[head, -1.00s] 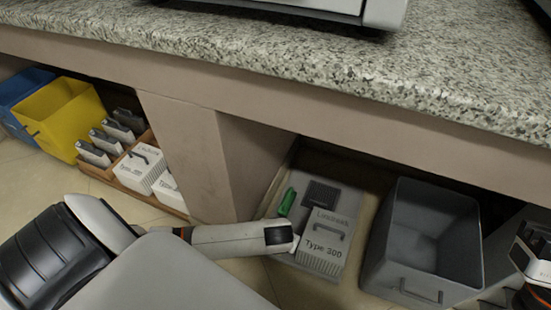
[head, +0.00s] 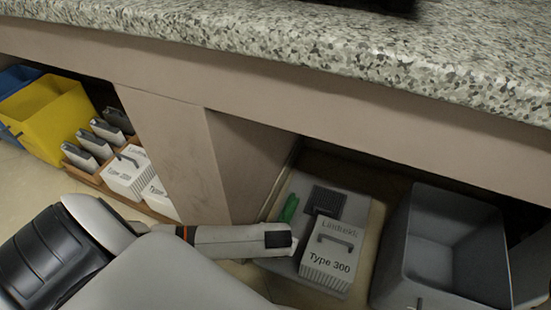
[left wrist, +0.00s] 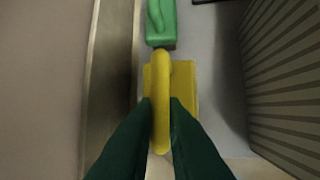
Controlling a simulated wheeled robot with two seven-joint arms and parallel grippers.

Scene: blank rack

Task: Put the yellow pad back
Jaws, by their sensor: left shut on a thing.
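The yellow pad (left wrist: 185,85) has a raised yellow handle and shows in the left wrist view. My left gripper (left wrist: 158,112) is shut on that handle. In the head view my left gripper (head: 283,243) is low at the front left of a grey board (head: 357,212), and the yellow pad is hidden there. A green pad (left wrist: 161,24) with a handle lies just beyond the yellow pad, and it also shows on the board in the head view (head: 289,208). I cannot tell whether the yellow pad touches the board. My right gripper is not in view.
A white Type 300 box (head: 328,268) and a dark square block (head: 325,202) stand on the board. A grey bin (head: 398,250) is to the right. A yellow bin (head: 50,115) and white boxes are at the left. The granite counter (head: 330,45) overhangs everything.

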